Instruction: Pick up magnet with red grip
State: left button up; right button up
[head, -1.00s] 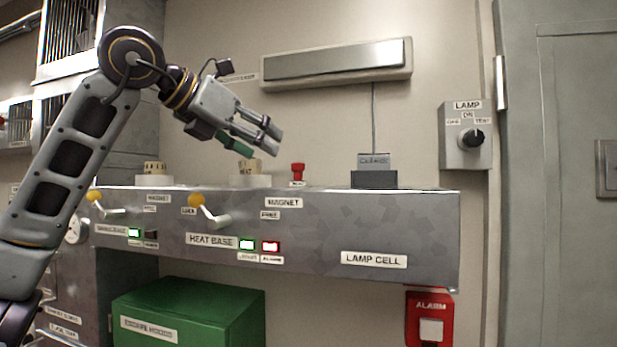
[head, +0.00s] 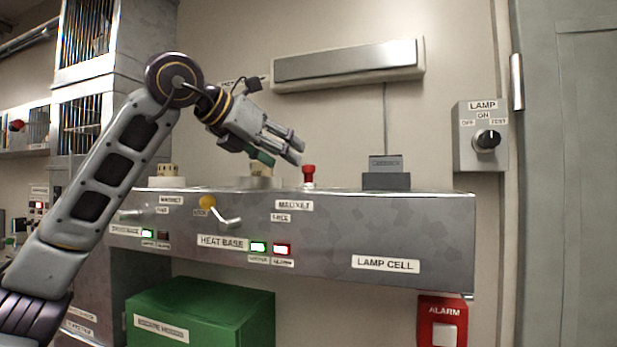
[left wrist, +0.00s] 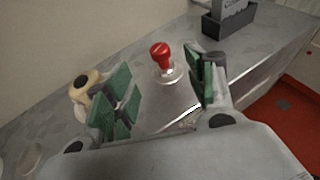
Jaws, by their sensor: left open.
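The magnet with the red grip (head: 309,174) stands upright on the grey bench top, behind the front label "MAGNET". In the left wrist view its red knob (left wrist: 162,55) sits on a pale round base, beyond and between the fingertips. My left gripper (head: 294,150) is open and empty, above and just left of the magnet in the head view. Its green-padded fingers (left wrist: 165,95) show in the left wrist view, apart from the magnet. My right gripper is not in view.
A tan piece (head: 261,171) stands on a round base left of the magnet, close to my left fingers. A dark holder (head: 386,180) stands to the right. A yellow-knobbed lever (head: 207,203) sticks out of the bench front (head: 340,225).

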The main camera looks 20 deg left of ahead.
aim_at(304, 168)
pick_arm(q)
jog(key=x, duration=0.3)
jog(key=shift+w+d, duration=0.1)
jog(key=shift+w, duration=0.1)
jog(key=shift+w+d+f, duration=0.15)
jog(key=shift+w, duration=0.1)
jog(key=shift+w+f, duration=0.1)
jog(key=shift+w, duration=0.05)
jog(key=shift+w+d+f+p, duration=0.3)
jog(key=shift+w+p, duration=0.15)
jog(key=shift+w, duration=0.1)
jog(key=x, duration=0.2)
jog(key=shift+w+d+f+p, duration=0.15)
jog(key=shift+w+f+p, duration=0.05)
jog(key=shift+w+p, duration=0.15)
jog(key=shift+w+d+f, duration=0.2)
jog(key=shift+w, duration=0.15)
jog(key=shift+c, duration=0.3)
jog(key=c, duration=1)
jog(key=shift+c, duration=0.3)
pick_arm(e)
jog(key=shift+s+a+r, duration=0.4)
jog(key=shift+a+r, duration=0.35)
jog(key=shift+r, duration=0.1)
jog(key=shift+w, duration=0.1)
